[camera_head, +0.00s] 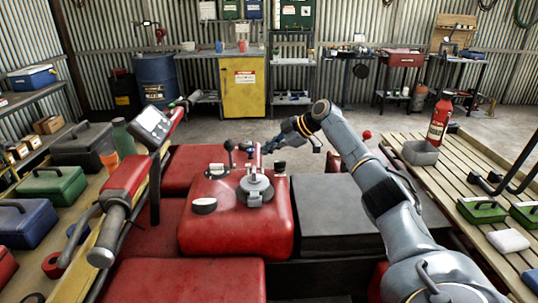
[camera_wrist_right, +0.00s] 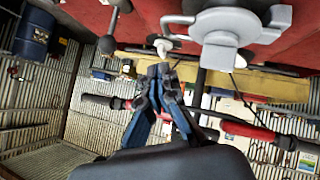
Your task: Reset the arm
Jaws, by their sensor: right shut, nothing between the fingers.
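My right arm (camera_head: 350,150) comes in from the lower right and bends over the quad. My right gripper (camera_head: 268,147) is above the far end of the red tank (camera_head: 235,228), beyond the grey cap (camera_head: 255,189). In the right wrist view the blue fingers (camera_wrist_right: 158,72) are together with nothing between them. The grey cap (camera_wrist_right: 228,25) shows there above and to the right of the fingertips, apart from them. My left gripper is not in view.
The quad's handlebar with red grip (camera_head: 125,180) stands left of the tank. A shelf with toolboxes (camera_head: 52,186) is at the left. Concrete floor (camera_head: 225,128) is open behind the quad.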

